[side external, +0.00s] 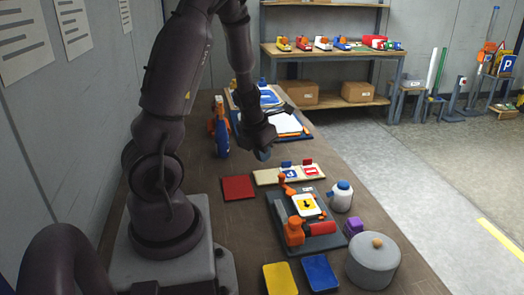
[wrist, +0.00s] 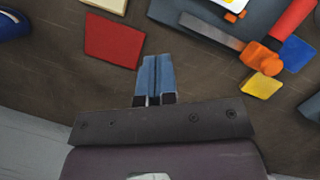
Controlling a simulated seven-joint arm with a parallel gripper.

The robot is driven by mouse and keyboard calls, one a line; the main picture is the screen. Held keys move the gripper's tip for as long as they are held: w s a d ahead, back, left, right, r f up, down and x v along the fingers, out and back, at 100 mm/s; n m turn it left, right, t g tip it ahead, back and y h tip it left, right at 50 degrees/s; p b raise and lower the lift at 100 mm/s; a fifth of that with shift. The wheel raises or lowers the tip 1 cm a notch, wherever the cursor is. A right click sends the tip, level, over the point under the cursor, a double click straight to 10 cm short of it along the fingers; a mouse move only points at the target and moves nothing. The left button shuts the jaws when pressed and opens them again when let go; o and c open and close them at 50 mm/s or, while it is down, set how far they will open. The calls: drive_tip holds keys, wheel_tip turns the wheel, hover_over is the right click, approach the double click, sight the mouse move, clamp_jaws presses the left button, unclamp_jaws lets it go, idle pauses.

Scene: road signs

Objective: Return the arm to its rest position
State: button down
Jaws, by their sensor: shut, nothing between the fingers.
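My gripper (side external: 263,154) hangs above the workbench (side external: 180,135), beyond the red plate in the side external view. In the wrist view its two blue fingers (wrist: 155,62) lie side by side with nothing between them. The gripper is shut and empty. My arm rises from its base at the left and bends over and down toward the bench.
Below lie a red plate (side external: 238,188) and a cream board (side external: 268,178) with small signs. A white bottle (side external: 341,198) and grey lidded pot (side external: 373,264) stand at the right.

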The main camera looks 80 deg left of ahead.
drive_tip(key=shift+s+d+r, duration=0.1)
drive_tip(key=shift+s+r, duration=0.05)
drive_tip(key=shift+r, duration=0.25)
wheel_tip(320, 180, up, 8)
drive_tip(key=w+n+y, duration=0.2)
drive_tip(key=n+y, duration=0.3)
drive_tip(key=n, duration=1.6)
drive_tip(key=s+d+r+n+t+h, duration=0.1)
drive_tip(key=d+r+n+h, duration=0.1)
drive_tip(key=d, duration=0.6)
drive_tip(key=s+d+r+n+t+h, duration=0.1)
drive_tip(key=d+r+n, duration=0.3)
drive_tip(key=d, duration=0.4)
drive_tip(key=s+d+r+n+h, duration=0.2)
drive_tip(key=d+r, duration=0.3)
drive_tip(key=d, duration=0.3)
drive_tip(key=shift+s+r+n+t+h, duration=0.2)
drive_tip(key=shift+s+n+t+h, duration=0.15)
drive_tip(key=shift+h, duration=0.45)
